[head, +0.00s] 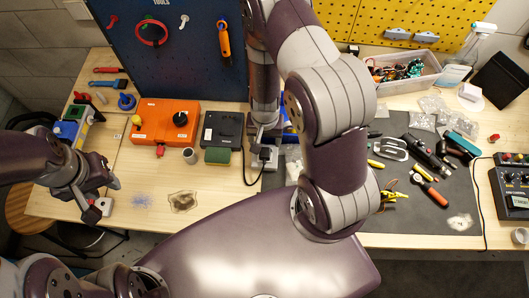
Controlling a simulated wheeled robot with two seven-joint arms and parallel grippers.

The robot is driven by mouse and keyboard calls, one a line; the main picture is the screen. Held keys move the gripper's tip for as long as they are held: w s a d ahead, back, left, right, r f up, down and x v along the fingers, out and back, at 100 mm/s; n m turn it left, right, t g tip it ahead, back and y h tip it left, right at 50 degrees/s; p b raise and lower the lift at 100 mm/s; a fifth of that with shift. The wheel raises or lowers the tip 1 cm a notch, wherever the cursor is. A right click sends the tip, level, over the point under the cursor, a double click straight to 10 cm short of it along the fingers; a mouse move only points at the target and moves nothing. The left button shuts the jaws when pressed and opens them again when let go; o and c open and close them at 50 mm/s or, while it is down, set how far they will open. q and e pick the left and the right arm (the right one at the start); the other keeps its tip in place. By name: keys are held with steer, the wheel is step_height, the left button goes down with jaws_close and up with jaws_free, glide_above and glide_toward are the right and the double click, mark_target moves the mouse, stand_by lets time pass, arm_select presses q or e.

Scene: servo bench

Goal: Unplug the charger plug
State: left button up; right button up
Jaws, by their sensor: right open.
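A small pale block that looks like the charger plug (269,164) is on the bench at the middle, with a black cable beside it. It is partly covered, so I cannot tell what it is plugged into. My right gripper (262,148) is open and points down right above the block, close to it. I cannot tell whether its fingers touch the block. My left gripper (100,197) is at the bench's left front edge, far from the plug. A small white and red piece (103,206) shows at its fingertips; whether the fingers hold it is unclear.
A dark mat (415,215) with several tools lies on the right. A blue tool board (180,60) rises behind. The left front of the bench is mostly clear.

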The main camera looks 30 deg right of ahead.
mark_target(265, 152)
step_height(265, 152, down, 8)
steer(key=b, duration=0.7)
steer(key=shift+f, duration=0.1)
stand_by(0.6)
jaws_close()
steer(key=shift+r+p, duration=3.05)
steer(key=shift+r, duration=0.05)
